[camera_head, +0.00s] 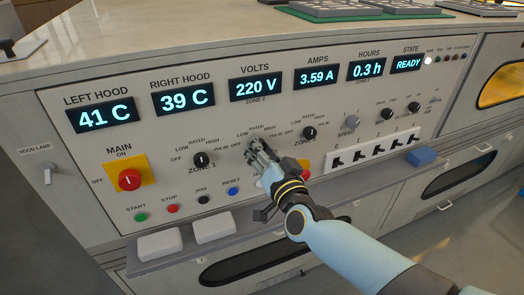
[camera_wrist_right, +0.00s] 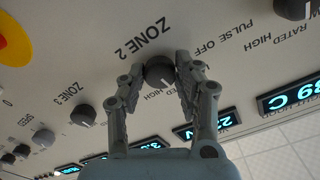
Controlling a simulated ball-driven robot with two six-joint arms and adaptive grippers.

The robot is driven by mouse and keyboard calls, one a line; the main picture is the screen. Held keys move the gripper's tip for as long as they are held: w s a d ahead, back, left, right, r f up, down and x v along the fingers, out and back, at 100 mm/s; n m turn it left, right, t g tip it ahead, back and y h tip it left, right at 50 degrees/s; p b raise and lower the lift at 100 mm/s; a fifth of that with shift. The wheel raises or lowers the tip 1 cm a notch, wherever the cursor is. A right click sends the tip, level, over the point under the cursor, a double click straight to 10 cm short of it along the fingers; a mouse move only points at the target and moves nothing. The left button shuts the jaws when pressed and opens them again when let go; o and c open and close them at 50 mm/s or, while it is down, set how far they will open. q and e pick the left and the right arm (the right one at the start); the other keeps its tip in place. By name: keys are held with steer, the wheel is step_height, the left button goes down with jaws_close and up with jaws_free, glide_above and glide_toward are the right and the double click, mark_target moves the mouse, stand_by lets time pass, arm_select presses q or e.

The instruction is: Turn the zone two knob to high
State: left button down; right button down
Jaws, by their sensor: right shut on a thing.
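The zone two knob (camera_wrist_right: 160,72) is a dark round knob below its ZONE 2 label in the right wrist view. My right gripper (camera_wrist_right: 160,84) has a finger on either side of it and is shut on it. In the head view my right gripper (camera_head: 258,152) covers the knob, under the VOLTS display (camera_head: 256,89). The words HIGH and PULSE OFF show around the knob in the wrist view. I cannot tell exactly where the knob's pointer stands. My left gripper is not in view.
The zone one knob (camera_head: 202,159) is to the left and the zone three knob (camera_head: 309,132) to the right. A red main switch (camera_head: 129,180) is farther left. A narrow ledge with white blocks (camera_head: 158,244) and a blue block (camera_head: 421,156) juts out below.

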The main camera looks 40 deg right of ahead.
steer(key=shift+m+b, duration=1.3)
steer(key=shift+m, duration=3.6)
steer(key=c, duration=0.9)
jaws_free()
steer(key=shift+c, duration=0.2)
steer(key=shift+s, duration=0.1)
steer(key=v, duration=1.2)
